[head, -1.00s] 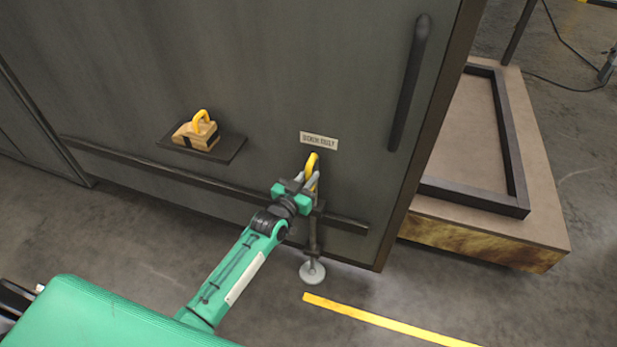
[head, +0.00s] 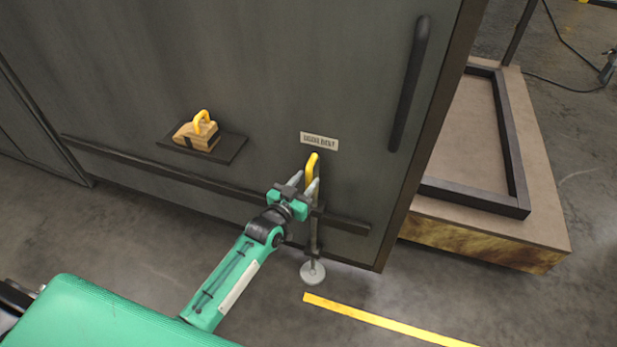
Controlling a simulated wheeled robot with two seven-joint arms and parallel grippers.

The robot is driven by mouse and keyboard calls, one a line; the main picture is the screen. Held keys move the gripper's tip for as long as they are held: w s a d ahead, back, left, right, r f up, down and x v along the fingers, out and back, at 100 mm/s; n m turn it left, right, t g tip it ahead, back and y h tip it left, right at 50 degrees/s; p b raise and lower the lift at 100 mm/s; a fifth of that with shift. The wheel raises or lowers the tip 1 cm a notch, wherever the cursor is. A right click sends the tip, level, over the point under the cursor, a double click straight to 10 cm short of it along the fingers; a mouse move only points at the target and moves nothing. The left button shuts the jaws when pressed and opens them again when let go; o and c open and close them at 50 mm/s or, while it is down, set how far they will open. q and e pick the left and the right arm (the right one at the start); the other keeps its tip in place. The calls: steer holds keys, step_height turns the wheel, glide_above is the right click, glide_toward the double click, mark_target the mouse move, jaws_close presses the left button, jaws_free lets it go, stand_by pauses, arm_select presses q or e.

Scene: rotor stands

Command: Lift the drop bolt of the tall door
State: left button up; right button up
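The tall dark door (head: 270,60) fills the left and middle of the head view. Its drop bolt is a thin upright rod (head: 314,236) with a yellow loop handle (head: 313,163), below a small label plate (head: 319,141). The rod's lower end is at a round pale floor plate (head: 313,272). My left gripper (head: 305,182) is just in front of and below the handle's top, its two grey fingers spread apart. The handle's lower part is hidden behind the fingers, and whether they touch it is unclear. My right gripper is out of view.
A wooden block (head: 197,136) with a yellow loop sits on a small dark shelf (head: 230,149) on the door. A long dark pull handle (head: 409,85) is at the right. A low platform (head: 545,205) stands beyond the door's right edge. A yellow line (head: 390,322) marks clear floor.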

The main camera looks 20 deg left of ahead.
arm_select(q)
steer(key=v, duration=1.1)
steer(key=shift+s, duration=0.3)
steer(key=shift+a, duration=0.1)
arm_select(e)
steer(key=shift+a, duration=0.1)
